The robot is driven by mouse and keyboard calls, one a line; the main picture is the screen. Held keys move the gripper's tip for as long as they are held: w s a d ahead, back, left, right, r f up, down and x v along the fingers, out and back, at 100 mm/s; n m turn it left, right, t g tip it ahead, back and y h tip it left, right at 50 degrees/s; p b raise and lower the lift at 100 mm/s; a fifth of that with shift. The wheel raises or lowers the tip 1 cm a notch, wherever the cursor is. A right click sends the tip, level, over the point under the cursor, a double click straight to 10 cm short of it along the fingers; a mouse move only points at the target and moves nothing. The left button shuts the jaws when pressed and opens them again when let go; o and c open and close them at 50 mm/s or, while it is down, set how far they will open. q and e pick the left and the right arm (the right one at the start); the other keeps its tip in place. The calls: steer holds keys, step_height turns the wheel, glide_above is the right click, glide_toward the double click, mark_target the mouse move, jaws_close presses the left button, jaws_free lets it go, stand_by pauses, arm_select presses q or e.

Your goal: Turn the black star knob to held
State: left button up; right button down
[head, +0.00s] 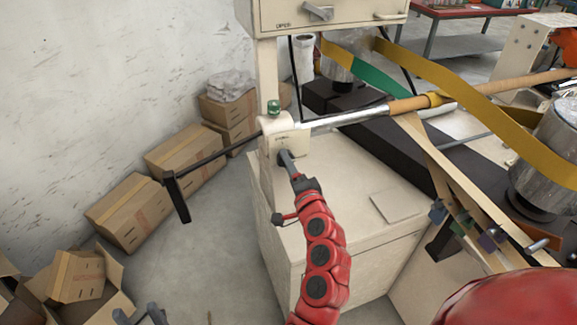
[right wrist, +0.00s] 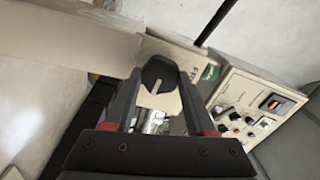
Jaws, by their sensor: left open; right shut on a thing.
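The black star knob (right wrist: 160,72) sits in the middle of the right wrist view, with a short pale pointer line on its face, slightly tilted from upright. My right gripper (right wrist: 159,82) has its two fingers on either side of the knob and is shut on it. In the head view my right gripper (head: 286,157) reaches the front of the cream bearing housing (head: 283,138) and hides most of the knob. The marks around the knob are too small to read. My left gripper (head: 140,316) is open and empty at the bottom left of the head view, far from the knob.
A black crank arm (head: 178,196) sticks out left of the housing. A green knob (head: 273,107) tops it, and a steel shaft (head: 345,118) runs right. A control panel (right wrist: 255,108) shows in the right wrist view. Cardboard boxes (head: 185,160) line the wall.

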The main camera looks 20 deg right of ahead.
steer(key=shift+m, duration=2.3)
steer(key=shift+c, duration=1.1)
jaws_free()
steer(key=s+p, duration=0.9)
steer(key=s, duration=0.8)
steer(key=shift+s+d, duration=0.2)
steer(key=shift+d, duration=0.1)
